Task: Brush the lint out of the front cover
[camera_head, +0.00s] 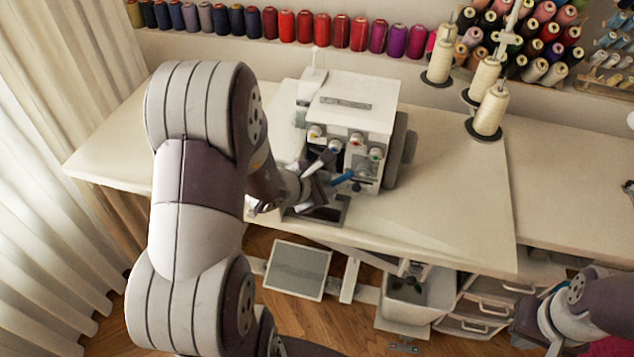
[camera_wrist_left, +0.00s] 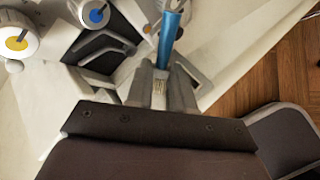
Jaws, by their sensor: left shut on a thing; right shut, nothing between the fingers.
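A white overlock machine (camera_head: 362,110) with coloured dials stands on the table, and its lower front appears open. The front cover (camera_head: 330,212) seems to be the dark-edged panel at its base, partly hidden by my gripper. My left gripper (camera_head: 328,178) is in front of the machine's lower front, shut on a blue brush (camera_head: 342,177). In the left wrist view the brush (camera_wrist_left: 171,35) points away between the fingers (camera_wrist_left: 160,85); its bristles are not clear. Any lint is too small to tell. My right gripper (camera_head: 526,322) is shut and empty, low at the right, away from the machine.
The pale table (camera_head: 450,200) is clear right of the machine. Thread cones (camera_head: 490,108) stand at the back right, below spool racks. A foot pedal (camera_head: 298,270), a grey bin (camera_head: 418,293) and drawers (camera_head: 485,305) are below the table edge.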

